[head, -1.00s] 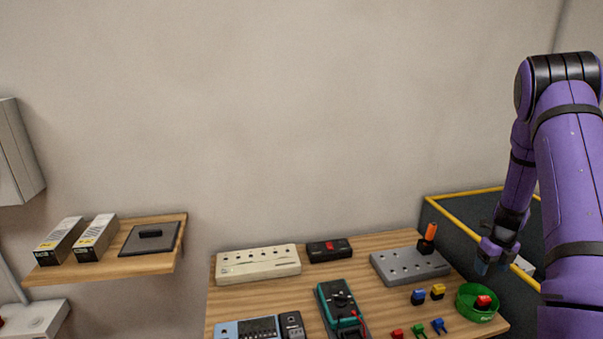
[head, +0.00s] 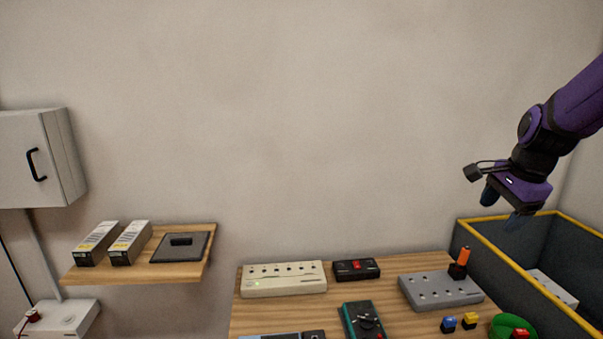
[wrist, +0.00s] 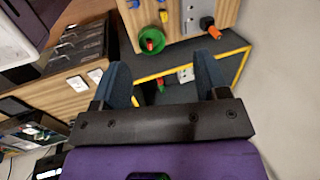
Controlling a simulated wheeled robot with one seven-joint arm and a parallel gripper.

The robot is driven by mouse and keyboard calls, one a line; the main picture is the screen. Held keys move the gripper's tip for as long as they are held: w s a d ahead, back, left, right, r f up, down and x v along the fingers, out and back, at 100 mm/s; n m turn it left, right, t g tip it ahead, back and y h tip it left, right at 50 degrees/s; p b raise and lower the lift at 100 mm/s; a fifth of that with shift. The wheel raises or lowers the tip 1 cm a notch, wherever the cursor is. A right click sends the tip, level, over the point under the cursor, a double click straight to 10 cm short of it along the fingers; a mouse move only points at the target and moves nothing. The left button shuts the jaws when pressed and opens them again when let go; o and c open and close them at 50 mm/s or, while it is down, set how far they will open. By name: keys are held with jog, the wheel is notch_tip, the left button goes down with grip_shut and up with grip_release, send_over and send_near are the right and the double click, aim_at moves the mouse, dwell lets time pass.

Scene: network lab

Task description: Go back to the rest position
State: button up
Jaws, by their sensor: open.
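My gripper (head: 503,207) is at the right in the head view, raised above the bin, with its fingers pointing down. It is open and empty; the wrist view shows its two blue fingers (wrist: 163,82) spread apart with nothing between them. Beyond the fingertips in the wrist view are the green bowl (wrist: 152,40) with a red piece in it and the bin's yellow rim.
The wooden table (head: 300,309) holds a beige box (head: 284,279), a grey block with an orange-handled piece (head: 440,290), a multimeter (head: 362,321) and a green bowl (head: 497,328). A yellow-rimmed bin (head: 480,236) stands at right. A wall shelf (head: 140,271) is at left.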

jog(key=s+a+r+n, duration=0.2)
jog(key=s+a+n, duration=0.1)
jog(key=s+n, duration=0.2)
jog(key=s+a+r+n+t, duration=0.1)
jog(key=s+a+r+n, duration=0.2)
jog(key=s+n, duration=0.3)
jog(key=s+a+r+n+t, duration=0.1)
jog(key=s+a+n, duration=0.4)
jog(key=s, duration=0.5)
jog(key=shift+a+r+n, duration=0.25)
jog(key=shift+r+n, duration=0.15)
jog(key=shift+r, duration=0.4)
jog(key=shift+w, duration=0.1)
